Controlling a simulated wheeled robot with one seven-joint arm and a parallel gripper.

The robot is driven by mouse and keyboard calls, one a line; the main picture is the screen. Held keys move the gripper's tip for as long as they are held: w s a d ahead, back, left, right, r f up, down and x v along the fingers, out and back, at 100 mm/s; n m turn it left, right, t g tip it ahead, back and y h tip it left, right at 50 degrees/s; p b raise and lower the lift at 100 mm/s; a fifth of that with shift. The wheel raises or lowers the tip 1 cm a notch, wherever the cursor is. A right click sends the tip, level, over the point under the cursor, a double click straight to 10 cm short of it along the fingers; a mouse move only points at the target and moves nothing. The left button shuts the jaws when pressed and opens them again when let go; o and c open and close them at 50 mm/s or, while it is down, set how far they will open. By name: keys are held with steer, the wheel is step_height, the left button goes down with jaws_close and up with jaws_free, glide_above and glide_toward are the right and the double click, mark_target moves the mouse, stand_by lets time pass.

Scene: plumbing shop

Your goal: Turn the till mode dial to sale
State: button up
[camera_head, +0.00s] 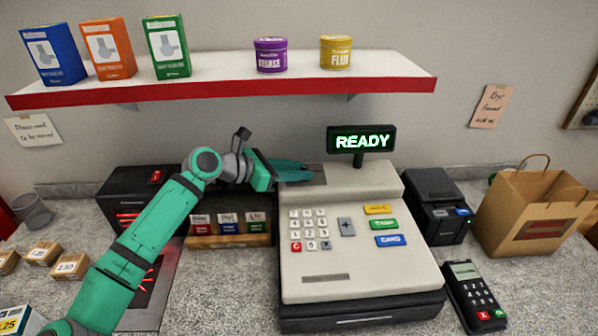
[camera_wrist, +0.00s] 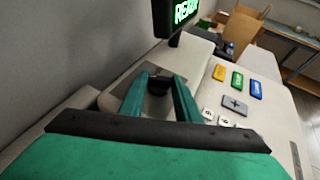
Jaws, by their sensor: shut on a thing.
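The cash till (camera_head: 350,262) stands on the counter, cream with a dark base. Its raised display (camera_head: 361,140) shows READY in green, and part of it is in the wrist view (camera_wrist: 186,10). The mode dial (camera_wrist: 160,82) is a dark knob on a grey plate at the till's upper left, seen in the wrist view. My gripper (camera_head: 308,172) reaches in from the left over this plate. In the wrist view its two green fingers (camera_wrist: 158,92) stand on either side of the knob, shut on it. The dial's mode markings cannot be read.
A shelf (camera_head: 220,92) with boxes and tins hangs above my arm. A dark heater-like unit with a red glow (camera_head: 128,215) stands left of the till. A black printer (camera_head: 436,205), card reader (camera_head: 474,297) and paper bag (camera_head: 530,212) stand right.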

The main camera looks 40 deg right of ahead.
steer(key=shift+w+d+m+g+y, duration=0.2)
steer(key=shift+m+g+y, duration=0.4)
steer(key=shift+m+g, duration=0.6)
steer(key=shift+w+d+m+g+y, duration=0.1)
steer(key=shift+w+m+g+y, duration=0.15)
steer(key=shift+m+g+y, duration=0.65)
steer(key=shift+f+m+g, duration=0.1)
steer(key=shift+m+g, duration=0.3)
steer(key=o, duration=1)
steer(key=shift+o, duration=0.2)
steer(key=v, duration=1.1)
steer(key=shift+s, duration=0.1)
